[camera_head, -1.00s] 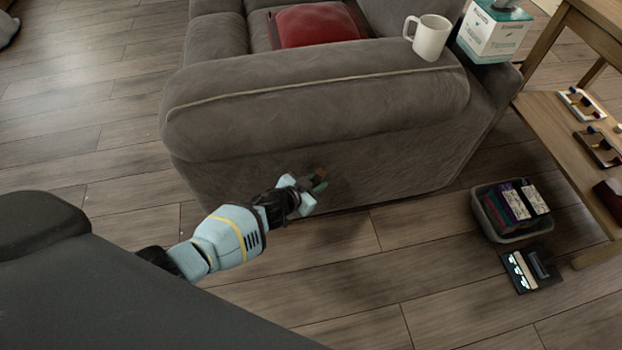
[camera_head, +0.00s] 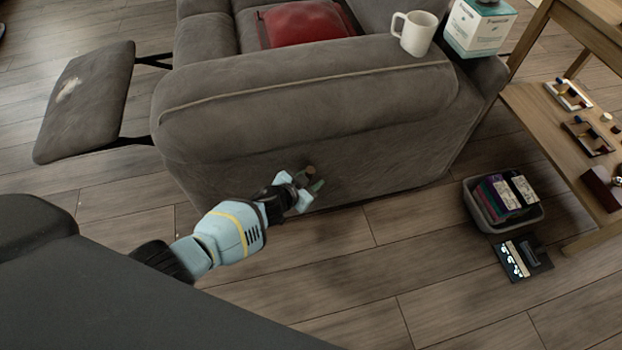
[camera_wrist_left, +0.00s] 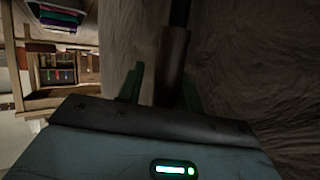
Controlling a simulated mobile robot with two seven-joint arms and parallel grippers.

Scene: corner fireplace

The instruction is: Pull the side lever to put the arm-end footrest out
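The grey armchair (camera_head: 330,110) stands at centre in the head view. Its footrest (camera_head: 88,100) is swung out at the arm's left end on black brackets. The side lever (camera_head: 310,171) has a brown handle on the outer side of the arm; its handle also shows in the left wrist view (camera_wrist_left: 172,65). My left gripper (camera_head: 308,188) is at this lever. In the wrist view its green fingers stand either side of the handle, with a gap at the left finger and the handle close to the right one. My right gripper is out of view.
A white mug (camera_head: 414,33) and a tissue box (camera_head: 480,25) stand on the chair arm. A wooden shelf table (camera_head: 560,150) is at right, with a grey bin (camera_head: 505,205) and a small dark item (camera_head: 521,258) on the floor. Floor in front is clear.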

